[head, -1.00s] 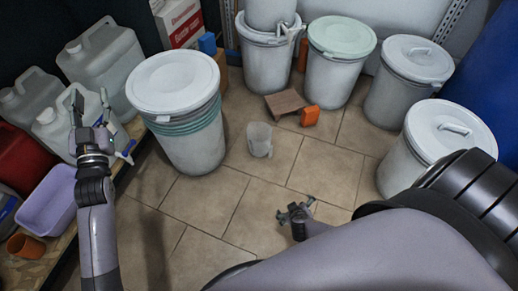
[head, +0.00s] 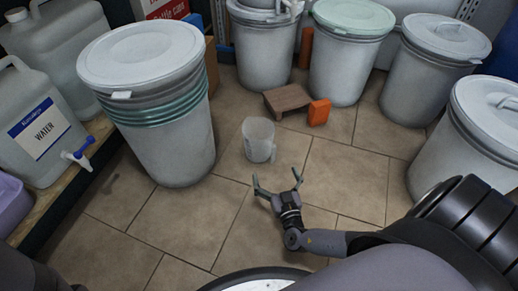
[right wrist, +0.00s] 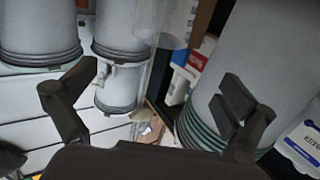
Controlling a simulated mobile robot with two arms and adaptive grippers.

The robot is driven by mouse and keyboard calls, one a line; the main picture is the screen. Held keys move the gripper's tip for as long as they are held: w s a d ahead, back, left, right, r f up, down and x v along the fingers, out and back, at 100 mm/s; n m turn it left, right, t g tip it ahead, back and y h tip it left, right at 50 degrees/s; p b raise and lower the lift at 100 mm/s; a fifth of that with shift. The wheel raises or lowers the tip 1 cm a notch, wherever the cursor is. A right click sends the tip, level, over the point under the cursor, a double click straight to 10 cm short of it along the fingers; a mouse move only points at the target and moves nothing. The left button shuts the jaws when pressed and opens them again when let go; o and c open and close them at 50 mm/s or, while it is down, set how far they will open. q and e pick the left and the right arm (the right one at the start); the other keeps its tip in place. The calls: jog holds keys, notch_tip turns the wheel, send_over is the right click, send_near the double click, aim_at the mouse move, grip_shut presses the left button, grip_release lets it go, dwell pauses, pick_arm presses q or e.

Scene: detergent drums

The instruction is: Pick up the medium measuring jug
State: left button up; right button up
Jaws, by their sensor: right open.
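A clear, greyish measuring jug (head: 257,141) stands upright on the tiled floor in the middle of the head view. Its handle faces right. My right gripper (head: 277,179) is open and empty, just in front of the jug and slightly right of it, with its fingers pointing towards it. In the right wrist view the open fingers of my right gripper (right wrist: 155,100) stand wide apart. A see-through shape at the top of that view looks like the jug (right wrist: 167,22), cut off by the frame. My left gripper is out of view.
A large drum with green rings (head: 163,130) stands left of the jug. A brown stool (head: 287,99) and an orange box (head: 318,112) are behind it. Several lidded drums line the back and right. A water canister (head: 38,130) sits on a shelf at left. Floor around the jug is clear.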

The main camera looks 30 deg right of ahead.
aim_at(263, 143)
jog(key=b+x, duration=0.4)
jog(key=x, duration=0.7)
jog(key=shift+w, duration=0.3)
jog(key=b+x, duration=0.2)
jog(key=x, duration=0.3)
jog(key=shift+f+b, duration=0.35)
jog(key=shift+b, duration=0.05)
jog(key=shift+w+d, duration=0.1)
jog(key=shift+w, duration=0.1)
jog(key=shift+r, duration=0.1)
jog(key=c, duration=1.3)
jog(key=shift+r, duration=0.1)
